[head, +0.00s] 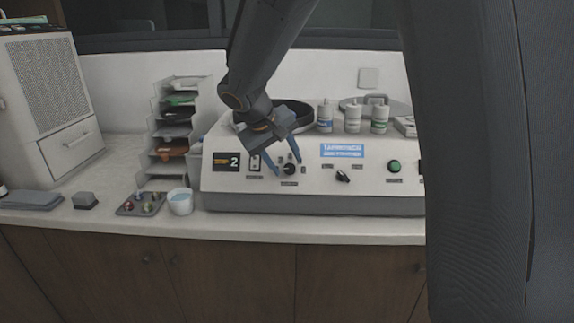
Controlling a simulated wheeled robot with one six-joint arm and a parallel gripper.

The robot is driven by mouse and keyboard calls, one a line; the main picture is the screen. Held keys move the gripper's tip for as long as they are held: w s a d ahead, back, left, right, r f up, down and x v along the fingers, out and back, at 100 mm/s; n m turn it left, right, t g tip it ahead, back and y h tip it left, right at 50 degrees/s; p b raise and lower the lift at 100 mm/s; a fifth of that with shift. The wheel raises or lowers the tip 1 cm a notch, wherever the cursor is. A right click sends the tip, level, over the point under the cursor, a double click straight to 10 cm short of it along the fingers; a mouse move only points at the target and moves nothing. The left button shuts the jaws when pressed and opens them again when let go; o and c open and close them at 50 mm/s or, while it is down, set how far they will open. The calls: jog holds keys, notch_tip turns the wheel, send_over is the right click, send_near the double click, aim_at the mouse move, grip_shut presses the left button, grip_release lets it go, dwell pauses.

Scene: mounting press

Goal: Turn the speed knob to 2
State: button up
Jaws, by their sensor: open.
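My gripper (287,166) reaches down from above with its two blue-grey fingers spread. The fingertips are on either side of a small black knob (290,169) on the sloping front panel of the white press (370,188). I cannot tell whether they touch the knob. The label under it is too small to read. A second black knob (342,176) with a slanted pointer is further right. A black display (226,162) at the panel's left shows an orange mark and a white 2.
A green button (394,167) and a switch (255,162) are on the panel. Several bottles (353,119) stand behind it. A white cup (180,201), a small tray of coloured pieces (141,204) and a sorter rack (172,130) are left. A large dark part of mine hides the right side.

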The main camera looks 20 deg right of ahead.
jog(key=v, duration=0.6)
jog(key=shift+b, duration=0.4)
jog(key=shift+d+f, duration=0.1)
